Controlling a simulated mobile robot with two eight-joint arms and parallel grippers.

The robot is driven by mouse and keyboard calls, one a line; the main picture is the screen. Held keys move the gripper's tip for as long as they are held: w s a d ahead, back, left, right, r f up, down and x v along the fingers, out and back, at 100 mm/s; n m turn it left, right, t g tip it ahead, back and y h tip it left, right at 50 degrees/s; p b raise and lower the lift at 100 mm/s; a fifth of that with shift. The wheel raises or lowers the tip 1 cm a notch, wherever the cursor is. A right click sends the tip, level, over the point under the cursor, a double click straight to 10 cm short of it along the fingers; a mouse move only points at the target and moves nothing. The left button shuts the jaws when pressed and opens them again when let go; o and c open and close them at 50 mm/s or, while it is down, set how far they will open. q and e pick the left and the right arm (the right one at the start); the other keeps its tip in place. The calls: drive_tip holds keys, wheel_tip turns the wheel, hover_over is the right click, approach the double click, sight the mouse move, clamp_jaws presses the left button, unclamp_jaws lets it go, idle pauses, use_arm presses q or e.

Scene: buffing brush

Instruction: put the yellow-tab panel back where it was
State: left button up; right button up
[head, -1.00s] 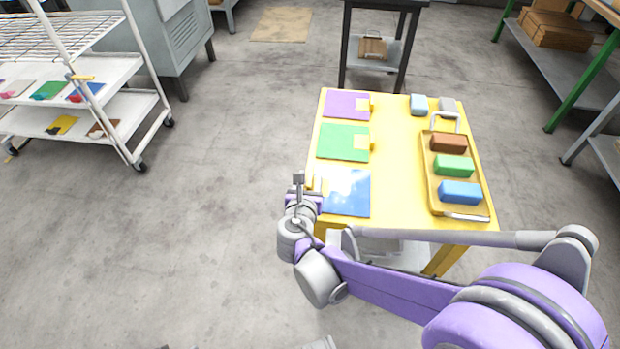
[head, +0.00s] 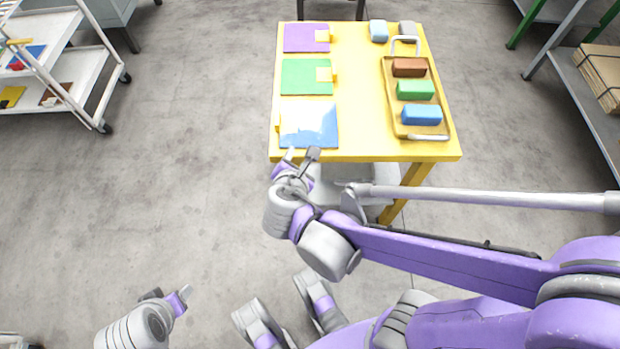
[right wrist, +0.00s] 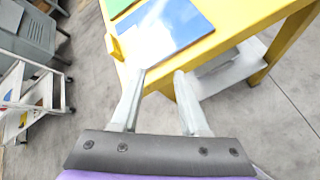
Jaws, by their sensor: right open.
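A glossy blue panel (head: 308,125) lies on the near left of the yellow table, with its yellow tab (head: 277,121) on its left side. A green panel (head: 303,77) and a purple panel (head: 303,38) lie behind it, each with a yellow tab on its right. My right gripper (head: 302,156) is open and empty at the table's near edge, just short of the blue panel. In the right wrist view the blue panel (right wrist: 165,28) and its tab (right wrist: 116,45) are beyond the spread fingertips. My left gripper (head: 170,296) is low at the left, away from the table; its jaw opening is unclear.
A tray (head: 393,92) on the table's right holds brown, green and blue blocks. The floor between is clear.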

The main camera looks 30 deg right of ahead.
drive_tip(key=s+a+f+m+g+y, duration=0.1)
drive_tip(key=s+m+g+y, duration=0.1)
drive_tip(key=s+m, duration=0.4)
drive_tip(key=s+a+f+m+g+y, duration=0.1)
drive_tip(key=s+m+y, duration=0.3)
drive_tip(key=m, duration=1.2)
drive_tip(key=s+f+g, duration=0.1)
drive_tip(key=s, duration=0.1)
drive_tip(key=shift+s+f, duration=0.2)
drive_tip(key=shift+s, duration=0.2)
use_arm(q)
wheel_tip(320, 180, up, 21)
drive_tip(key=w+t+p, duration=0.1)
drive_tip(key=p, duration=1.7)
drive_tip(key=shift+w+r+p, duration=0.15)
drive_tip(key=shift+p, duration=0.2)
use_arm(e)
wheel_tip(320, 180, up, 21)
drive_tip(key=w, duration=0.1)
drive_tip(key=shift+w+r+t, duration=0.15)
drive_tip(key=shift+t, duration=0.25)
